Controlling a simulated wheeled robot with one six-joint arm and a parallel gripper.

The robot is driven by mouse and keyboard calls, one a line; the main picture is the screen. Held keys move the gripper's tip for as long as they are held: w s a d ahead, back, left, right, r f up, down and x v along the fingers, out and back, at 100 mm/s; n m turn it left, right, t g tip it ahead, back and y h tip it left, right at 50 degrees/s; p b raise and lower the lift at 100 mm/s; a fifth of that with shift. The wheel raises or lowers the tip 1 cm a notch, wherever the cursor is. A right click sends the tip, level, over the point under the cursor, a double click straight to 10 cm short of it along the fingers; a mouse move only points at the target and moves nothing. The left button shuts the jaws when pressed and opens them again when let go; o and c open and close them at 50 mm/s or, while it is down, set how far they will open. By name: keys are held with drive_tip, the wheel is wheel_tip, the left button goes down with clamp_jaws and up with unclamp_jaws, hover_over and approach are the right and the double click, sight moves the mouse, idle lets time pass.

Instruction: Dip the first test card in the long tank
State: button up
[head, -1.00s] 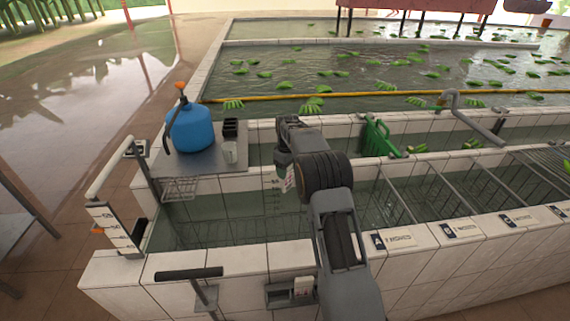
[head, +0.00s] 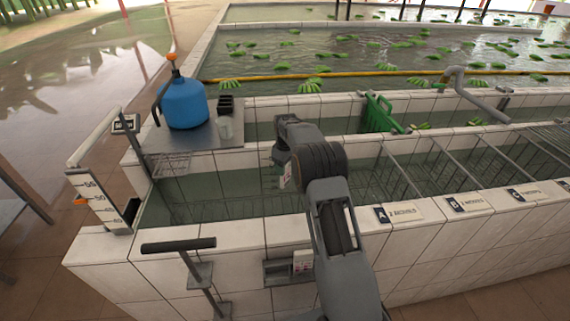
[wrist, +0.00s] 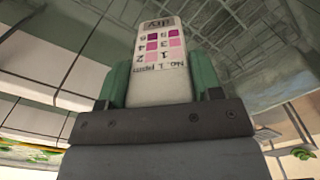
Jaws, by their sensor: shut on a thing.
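My gripper (head: 282,166) is over the long tank (head: 240,240), in its left part, and is shut on a white test card. The card (head: 286,177) hangs down from the jaws in the head view. In the wrist view the card (wrist: 160,42), with pink and purple squares and printed numbers, sits between the green fingers of my gripper (wrist: 160,75). Greenish water (head: 215,190) fills the tank. I cannot tell whether the card's lower end touches the water.
A holder with a white card (head: 303,261) is on the tank's front wall. A blue jug (head: 184,103) and a clear cup (head: 225,128) stand on a metal shelf at the left. Wire dividers (head: 430,165) fill the tank's right part. A black T-handle (head: 178,245) stands in front.

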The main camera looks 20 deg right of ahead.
sight(285, 185)
drive_tip(key=shift+f+b, duration=3.05)
drive_tip(key=shift+f, duration=2.35)
drive_tip(key=shift+r, duration=0.1)
wheel_tip(285, 185, up, 27)
drive_tip(key=p, duration=1.5)
drive_tip(key=shift+p, duration=0.35)
